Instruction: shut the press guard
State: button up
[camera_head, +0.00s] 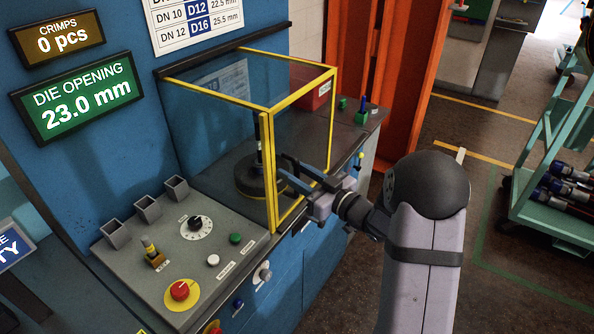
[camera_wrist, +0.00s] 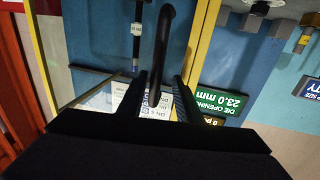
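The press guard (camera_head: 301,90) is a clear box with yellow edges on the blue press. Two yellow uprights stand close together at its near corner; I cannot tell whether it is fully shut. My gripper (camera_head: 284,166) is at the guard's front, beside that corner. In the wrist view, a black curved handle (camera_wrist: 163,35) runs between the fingers of my gripper (camera_wrist: 164,82). The fingers look open, with a gap around the handle; contact is not clear. The guard's yellow edge (camera_wrist: 205,45) also shows there.
A dark round die (camera_head: 246,178) and an upright hose are behind the clear panels. A control panel (camera_head: 205,262) with a red button (camera_head: 181,290) and knobs lies left of my gripper. A red box (camera_head: 317,94) stands behind the guard. A green cart (camera_head: 545,215) stands far right.

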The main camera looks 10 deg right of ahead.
jog(key=shift+d, duration=0.1)
jog(key=shift+s+d, duration=0.25)
jog(key=shift+s, duration=0.05)
jog(key=b+v, duration=0.2)
jog(key=v, duration=0.4)
jog(key=shift+s, duration=0.25)
